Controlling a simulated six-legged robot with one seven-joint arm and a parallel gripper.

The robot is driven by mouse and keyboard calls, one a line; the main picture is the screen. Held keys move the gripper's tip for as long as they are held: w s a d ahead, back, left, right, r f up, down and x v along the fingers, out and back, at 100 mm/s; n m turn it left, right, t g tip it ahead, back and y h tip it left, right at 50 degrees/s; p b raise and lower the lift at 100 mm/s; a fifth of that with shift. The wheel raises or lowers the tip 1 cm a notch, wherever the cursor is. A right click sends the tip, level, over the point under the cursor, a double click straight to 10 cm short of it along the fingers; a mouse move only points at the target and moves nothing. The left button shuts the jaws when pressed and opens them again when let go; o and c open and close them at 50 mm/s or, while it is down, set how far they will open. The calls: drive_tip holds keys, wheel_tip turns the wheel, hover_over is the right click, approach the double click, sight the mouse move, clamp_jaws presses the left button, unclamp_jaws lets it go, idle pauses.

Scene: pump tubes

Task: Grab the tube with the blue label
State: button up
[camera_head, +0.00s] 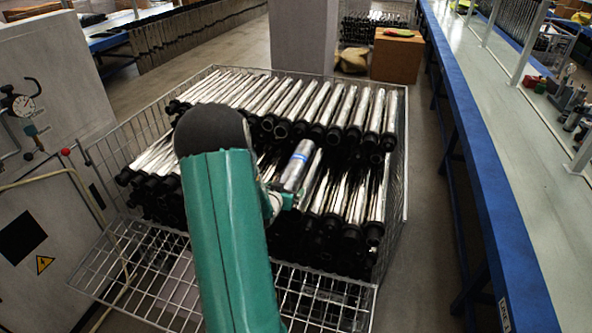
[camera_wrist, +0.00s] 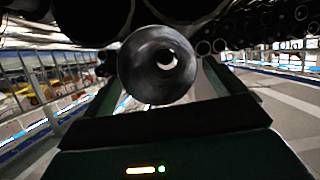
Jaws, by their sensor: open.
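The tube with the blue label (camera_head: 297,164) is a shiny metal tube lying among the others in the wire basket, just right of my arm in the head view. My gripper (camera_head: 279,198) is at its near end, partly hidden by my green arm. In the wrist view, a round black tube end (camera_wrist: 157,66) with a small bright hole stands between the two fingers of my open gripper (camera_wrist: 163,80). Its label does not show there. I cannot tell whether the fingers touch it.
The wire basket (camera_head: 401,185) holds many metal tubes with black ends, stacked in rows close around my gripper. A grey cabinet (camera_head: 45,130) with a gauge stands at the left. A long blue-edged bench (camera_head: 500,190) runs along the right, with bare floor between.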

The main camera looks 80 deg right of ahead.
sight(292, 175)
drive_tip(key=x, duration=0.3)
drive_tip(key=shift+d, duration=0.2)
drive_tip(key=c, duration=1.5)
drive_tip(key=shift+c, duration=0.3)
drive_tip(key=shift+r, duration=0.1)
